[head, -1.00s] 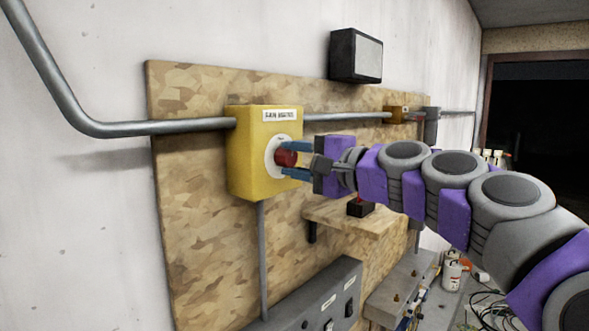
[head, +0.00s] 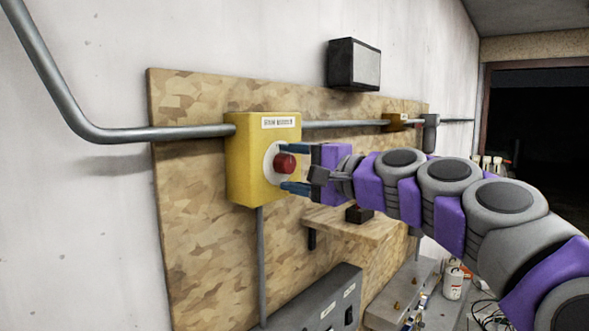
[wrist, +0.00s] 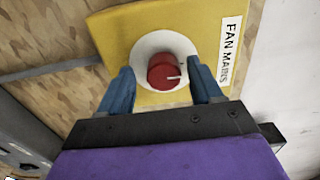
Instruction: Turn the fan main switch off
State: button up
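The yellow switch box (head: 248,177) is fixed to the wooden board on the wall, with a label on its upper front. The wrist view reads "FAN MAINS" on the label (wrist: 230,52). A red round knob (head: 285,163) sits on a white disc on the box face; the knob also shows in the wrist view (wrist: 164,71) with a pale pointer line toward the right. My gripper (head: 294,168) is open, its two blue fingers on either side of the knob. In the wrist view the fingers (wrist: 161,88) show gaps to the knob and hold nothing.
Grey conduit (head: 180,132) runs into the box from the left and on to the right. A small wooden shelf (head: 352,223) and a grey switch panel (head: 318,301) lie below. A dark box (head: 354,64) is on the wall above.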

jog(key=shift+r, duration=0.1)
jog(key=v, duration=1.7)
jog(key=shift+d, duration=0.25)
jog(key=s+a+f+n+g+h+b, duration=0.2)
jog(key=s+a+f, duration=0.15)
jog(key=f, duration=0.65)
jog(key=s+a+f+n+g+h+b, duration=0.1)
jog(key=s+a+f+g+h+b, duration=0.2)
jog(key=f, duration=0.7)
jog(key=s+a+f+n+g+h, duration=0.15)
jog(key=s+a+f, duration=0.25)
jog(key=f, duration=0.6)
jog(key=s+d+f+n+g+h+b, duration=0.1)
jog(key=s+d+f+g+h, duration=0.1)
jog(key=s+d+f, duration=0.2)
jog(key=s+d+f+n+g+h+b, duration=0.1)
jog(key=s+d+f+g+h+b, duration=0.1)
jog(key=s+f, duration=0.6)
jog(key=s+d+f+n+g+h+b, duration=0.1)
jog(key=s+d+f, duration=0.5)
jog(key=f, duration=0.6)
jog(key=g+h+b, duration=0.1)
jog(key=h, duration=0.1)
jog(key=shift+s+d+f+h, duration=0.25)
jog(key=shift+d+f+h, duration=0.1)
jog(key=shift+d+f, duration=0.05)
jog(key=shift+c, duration=0.4)
